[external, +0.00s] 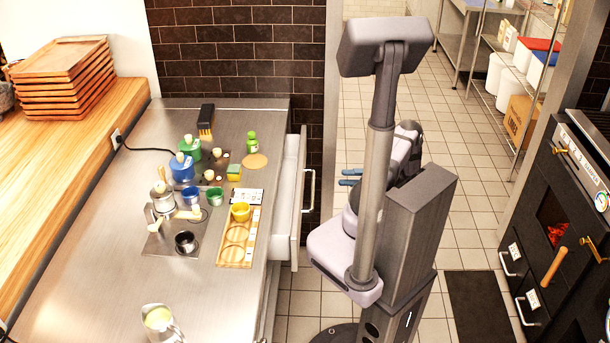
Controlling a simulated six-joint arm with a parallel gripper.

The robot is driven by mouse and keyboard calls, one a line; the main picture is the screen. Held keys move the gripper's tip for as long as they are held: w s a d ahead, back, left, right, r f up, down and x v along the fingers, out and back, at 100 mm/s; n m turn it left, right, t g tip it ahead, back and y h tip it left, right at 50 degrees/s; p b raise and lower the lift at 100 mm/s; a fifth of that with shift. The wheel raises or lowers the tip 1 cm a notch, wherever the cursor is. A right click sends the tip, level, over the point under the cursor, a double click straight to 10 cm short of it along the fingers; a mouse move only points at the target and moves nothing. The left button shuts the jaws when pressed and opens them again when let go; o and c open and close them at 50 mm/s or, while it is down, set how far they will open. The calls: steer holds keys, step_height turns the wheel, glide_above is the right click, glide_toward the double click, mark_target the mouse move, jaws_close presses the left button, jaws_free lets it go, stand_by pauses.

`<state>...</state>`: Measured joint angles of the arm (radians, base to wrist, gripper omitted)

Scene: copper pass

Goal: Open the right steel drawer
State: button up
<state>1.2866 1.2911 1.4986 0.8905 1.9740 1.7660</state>
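A steel drawer (297,236) at the far part of the counter's right side stands pulled out. Its pale inside shows between the counter edge and its front panel, and its bar handle (309,191) faces my arm. My gripper (350,177) has two blue fingertips pointing left, with a gap between them. It appears open and empty, to the right of the handle and apart from it in the picture. The rest of my gripper is partly hidden behind my own column.
The steel counter (100,265) holds bottles, cups, a metal pitcher (160,322) and a wooden tray (236,258) near its right edge. Stacked wooden boards (65,75) lie at the back left. Tiled floor (310,280) is free beside the drawer. A black oven stands at the far right.

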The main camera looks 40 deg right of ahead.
steer(key=s+r+m+t+h+p, duration=0.5)
steer(key=r+m+t+h+p, duration=0.2)
steer(key=r+m+t, duration=0.25)
steer(key=w+a+f+n+g+h, duration=0.2)
steer(key=a+f+g+h, duration=0.2)
steer(key=a+f, duration=0.5)
steer(key=shift+a+f+g, duration=0.15)
steer(key=shift+f+g, duration=0.25)
steer(key=shift+g, duration=0.05)
steer(key=p+x, duration=0.1)
steer(key=x, duration=0.6)
steer(key=shift+p, duration=0.35)
steer(key=shift+w, duration=0.1)
